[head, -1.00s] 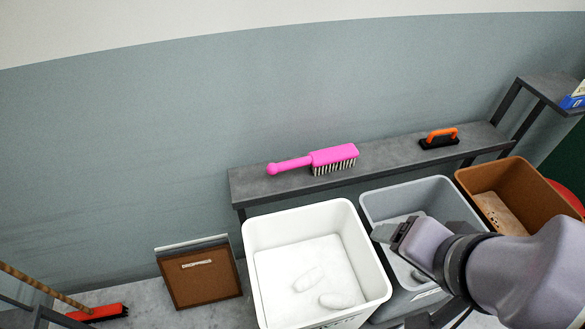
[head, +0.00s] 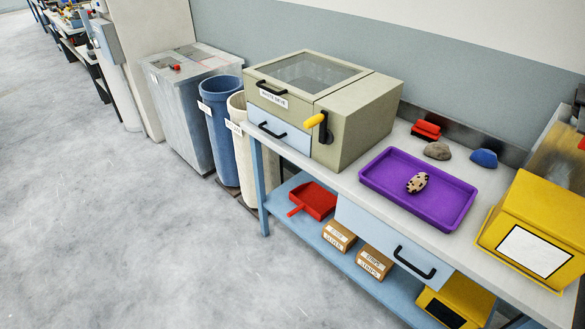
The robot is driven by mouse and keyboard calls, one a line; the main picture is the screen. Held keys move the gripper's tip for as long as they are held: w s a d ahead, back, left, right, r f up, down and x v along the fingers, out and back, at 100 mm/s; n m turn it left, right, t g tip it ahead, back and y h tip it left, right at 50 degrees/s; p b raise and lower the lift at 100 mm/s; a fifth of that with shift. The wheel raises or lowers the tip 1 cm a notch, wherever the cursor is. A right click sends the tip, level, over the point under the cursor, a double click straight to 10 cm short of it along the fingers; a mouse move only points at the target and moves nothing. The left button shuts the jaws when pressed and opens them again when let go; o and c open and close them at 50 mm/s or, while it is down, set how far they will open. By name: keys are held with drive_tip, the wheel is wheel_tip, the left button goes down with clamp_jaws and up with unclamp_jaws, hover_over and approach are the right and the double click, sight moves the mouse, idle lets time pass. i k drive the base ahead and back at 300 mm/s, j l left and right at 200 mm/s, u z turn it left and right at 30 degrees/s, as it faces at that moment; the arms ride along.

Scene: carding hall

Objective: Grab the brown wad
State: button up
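A plain grey-brown wad (head: 437,151) lies on the light worktop (head: 345,186) behind the purple tray (head: 372,183), close to the wall. A blue wad (head: 484,158) lies to its right. A beige wad with dark brown spots (head: 417,183) lies inside the purple tray. The plain wad is the closest to brown all over. My gripper is not in view.
A yellow bin (head: 536,232) stands right. A red object (head: 426,130) sits behind the wads. The floor (head: 130,230) in front is clear.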

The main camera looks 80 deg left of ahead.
sight(418, 182)
drive_tip(key=u, duration=1.75)
drive_tip(key=i+j+z, duration=1.2)
drive_tip(key=j, duration=0.15)
drive_tip(key=j+z, duration=0.2)
drive_tip(key=j, duration=0.15)
drive_tip(key=i+j+z, duration=0.25)
drive_tip(key=j, duration=0.2)
drive_tip(key=j+z, duration=0.25)
drive_tip(key=j, duration=0.15)
